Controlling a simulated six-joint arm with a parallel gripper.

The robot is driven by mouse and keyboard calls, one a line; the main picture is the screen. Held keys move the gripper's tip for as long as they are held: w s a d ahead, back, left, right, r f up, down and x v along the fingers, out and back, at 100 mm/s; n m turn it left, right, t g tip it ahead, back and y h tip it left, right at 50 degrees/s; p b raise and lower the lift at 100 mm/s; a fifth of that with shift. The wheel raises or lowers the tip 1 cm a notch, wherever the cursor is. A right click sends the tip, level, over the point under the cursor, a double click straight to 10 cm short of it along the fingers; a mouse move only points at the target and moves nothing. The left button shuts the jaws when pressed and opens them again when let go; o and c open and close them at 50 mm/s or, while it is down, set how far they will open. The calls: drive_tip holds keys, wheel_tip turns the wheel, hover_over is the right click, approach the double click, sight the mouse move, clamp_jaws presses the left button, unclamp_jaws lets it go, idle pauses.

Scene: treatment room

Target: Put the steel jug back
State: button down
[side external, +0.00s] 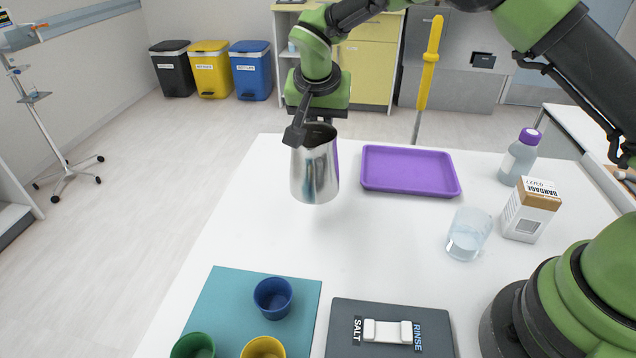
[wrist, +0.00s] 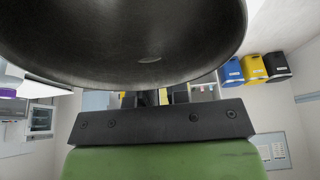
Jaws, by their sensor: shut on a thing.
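The steel jug (side external: 315,175) is a shiny metal pitcher with a dark rim. It hangs upright from my gripper (side external: 299,132), which is shut on it near the rim. The jug appears raised above the white table, left of the purple tray (side external: 375,187). In the wrist view the dark curved underside or wall of the jug (wrist: 130,45) fills the top of the picture. The fingertips are mostly hidden there behind it and the gripper body. The purple tray is empty.
A teal mat (side external: 225,300) holds blue, green and yellow cups. A dark board (side external: 345,340) bears SALT and RINSE labels. A glass (side external: 469,234), a bandage box (side external: 529,210) and a purple-capped bottle (side external: 518,160) stand at right. The table's middle (side external: 370,255) is clear.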

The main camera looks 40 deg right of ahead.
sight(318, 122)
wheel_tip(318, 122, down, 7)
drive_tip(key=shift+f, duration=0.15)
drive_tip(key=shift+f, duration=0.1)
idle(0.3)
drive_tip(key=c, duration=1.1)
unclamp_jaws()
drive_tip(key=v, duration=1.2)
drive_tip(key=s+d+r+n+y, duration=0.1)
drive_tip(key=s+d+r+y, duration=0.15)
drive_tip(key=s+r, duration=0.5)
drive_tip(key=s+d+r+n+t+y, duration=0.1)
drive_tip(key=s+r+n+t, duration=0.1)
drive_tip(key=s, duration=0.7)
drive_tip(key=s+d+r+n+t+y, duration=0.1)
drive_tip(key=s+d+r+n+t, duration=0.1)
drive_tip(key=s, duration=0.8)
drive_tip(key=shift+r+y, duration=0.35)
drive_tip(key=shift+r, duration=0.45)
